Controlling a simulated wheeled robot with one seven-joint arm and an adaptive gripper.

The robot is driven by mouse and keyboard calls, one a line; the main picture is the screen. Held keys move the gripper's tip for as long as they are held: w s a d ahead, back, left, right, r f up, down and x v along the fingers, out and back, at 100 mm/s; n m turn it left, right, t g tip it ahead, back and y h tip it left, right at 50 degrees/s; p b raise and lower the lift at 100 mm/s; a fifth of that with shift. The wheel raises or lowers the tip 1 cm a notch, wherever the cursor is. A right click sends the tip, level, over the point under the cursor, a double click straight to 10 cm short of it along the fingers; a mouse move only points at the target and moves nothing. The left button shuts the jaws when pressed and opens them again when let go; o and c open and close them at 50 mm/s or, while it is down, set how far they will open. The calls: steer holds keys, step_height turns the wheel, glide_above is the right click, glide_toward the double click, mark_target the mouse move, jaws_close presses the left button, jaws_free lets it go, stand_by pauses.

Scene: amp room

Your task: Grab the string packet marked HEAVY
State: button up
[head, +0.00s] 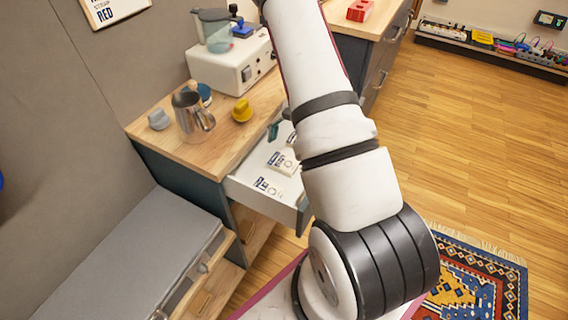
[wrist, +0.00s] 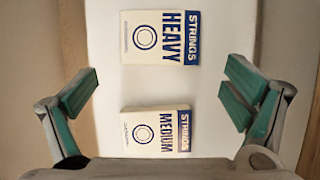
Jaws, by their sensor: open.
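In the wrist view the string packet marked HEAVY (wrist: 160,38) lies flat, cream with dark blue print and a ring. A similar packet marked MEDIUM (wrist: 157,132) lies below it in the picture. Both lie apart on the white floor of an open drawer (head: 262,205). In the head view two packets (head: 283,161) (head: 268,187) show in the drawer, their words too small to read. My gripper (wrist: 160,95) is open and empty above the drawer, its green fingertips either side of the gap between the packets. In the head view my arm hides most of it.
The wooden cabinet top (head: 160,125) above the drawer holds a metal pitcher (head: 193,116), a yellow knob-like object (head: 242,110) and a white machine (head: 230,68). A grey-topped bench (head: 130,255) stands at lower left. Drawer walls flank the packets. Open floor lies right.

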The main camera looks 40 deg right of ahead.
mark_target(282, 164)
steer(key=a, duration=0.1)
steer(key=s+a, duration=0.1)
steer(key=a, duration=0.1)
steer(key=shift+s+a+f, duration=0.1)
steer(key=shift+s+a, duration=0.05)
steer(key=shift+a, duration=0.15)
steer(key=shift+x, duration=1.35)
steer(key=shift+d, duration=0.15)
steer(key=shift+c, duration=0.6)
steer(key=c, duration=1.1)
